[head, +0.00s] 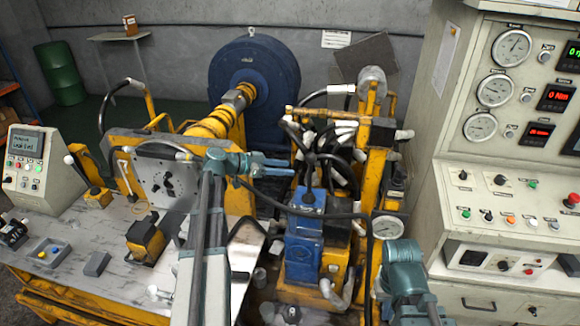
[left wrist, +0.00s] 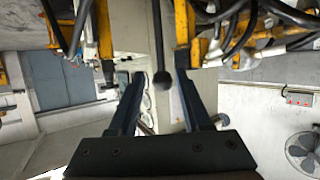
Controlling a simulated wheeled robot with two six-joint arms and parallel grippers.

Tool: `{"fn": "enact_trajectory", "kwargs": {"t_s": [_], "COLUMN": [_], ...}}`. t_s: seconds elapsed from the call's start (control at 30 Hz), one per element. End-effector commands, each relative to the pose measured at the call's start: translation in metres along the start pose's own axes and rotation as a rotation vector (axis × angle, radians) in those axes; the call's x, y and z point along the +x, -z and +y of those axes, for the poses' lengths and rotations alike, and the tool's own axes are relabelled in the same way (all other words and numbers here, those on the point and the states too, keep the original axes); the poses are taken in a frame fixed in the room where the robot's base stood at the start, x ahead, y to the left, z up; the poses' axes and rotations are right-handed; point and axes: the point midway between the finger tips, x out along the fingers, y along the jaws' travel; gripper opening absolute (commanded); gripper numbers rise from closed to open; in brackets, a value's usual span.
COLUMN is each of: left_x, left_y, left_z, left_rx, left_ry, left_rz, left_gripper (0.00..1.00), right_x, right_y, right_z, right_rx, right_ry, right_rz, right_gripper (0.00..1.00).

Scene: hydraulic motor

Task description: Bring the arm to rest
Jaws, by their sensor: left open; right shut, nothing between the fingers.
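My left gripper (head: 288,166) is raised over the workbench, its fingers pointing right toward the hoses. In the left wrist view, the two dark fingers (left wrist: 160,95) are spread apart. A black ball-ended lever (left wrist: 162,78) shows in the gap between them, but I cannot tell how far beyond the fingertips it is. Nothing is held. My right gripper (head: 425,310) is at the bottom edge, right of centre, below its teal wrist. It is partly cut off by the frame and looks shut and empty.
A blue valve block (head: 303,248) stands below my left gripper, with black hoses (head: 335,165) behind it. A pressure gauge (head: 387,227) is near my right wrist. The control cabinet (head: 500,180) fills the right side. A metal plate (head: 165,185) stands left of my left arm.

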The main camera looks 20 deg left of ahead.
Motion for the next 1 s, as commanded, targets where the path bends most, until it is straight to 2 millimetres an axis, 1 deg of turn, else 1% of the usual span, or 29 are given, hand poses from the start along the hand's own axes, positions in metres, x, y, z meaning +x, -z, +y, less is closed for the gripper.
{"fn": "enact_trajectory", "kwargs": {"t_s": [0.47,0.57,0.67,0.77,0.8,0.83,0.87,0.9,0.97,1.0], "left_x": [-0.001,0.007,0.03,0.064,0.076,0.085,0.091,0.099,0.106,0.108], "left_y": [0.0,-0.001,-0.007,-0.02,-0.028,-0.033,-0.04,-0.048,-0.06,-0.069], "left_z": [0.0,0.01,0.042,0.098,0.125,0.145,0.164,0.19,0.225,0.247], "left_rx": [0.0,-0.011,-0.055,-0.131,-0.165,-0.191,-0.215,-0.243,-0.282,-0.303], "left_ry": [0.0,-0.017,-0.07,-0.144,-0.171,-0.186,-0.197,-0.207,-0.204,-0.194], "left_rz": [0.0,-0.018,-0.089,-0.231,-0.304,-0.362,-0.422,-0.501,-0.618,-0.695], "left_gripper": [0.48,0.48,0.48,0.48,0.48,0.48,0.48,0.48,0.48,0.48], "right_x": [0.0,0.0,0.0,0.0,0.0,0.0,0.0,0.0,0.0,0.0], "right_y": [0.0,0.0,0.0,0.0,0.0,0.0,0.0,0.0,0.0,0.0], "right_z": [0.0,0.0,0.0,0.0,0.0,0.0,0.0,0.0,0.0,0.0], "right_rx": [0.0,0.0,0.0,0.0,0.0,0.0,0.0,0.0,0.0,0.0], "right_ry": [0.0,0.0,0.0,0.0,0.0,0.0,0.0,0.0,0.0,0.0], "right_rz": [0.0,0.0,0.0,0.0,0.0,0.0,0.0,0.0,0.0,0.0], "right_gripper": [0.0,0.0,0.0,0.0,0.0,0.0,0.0,0.0,0.0,0.0]}}
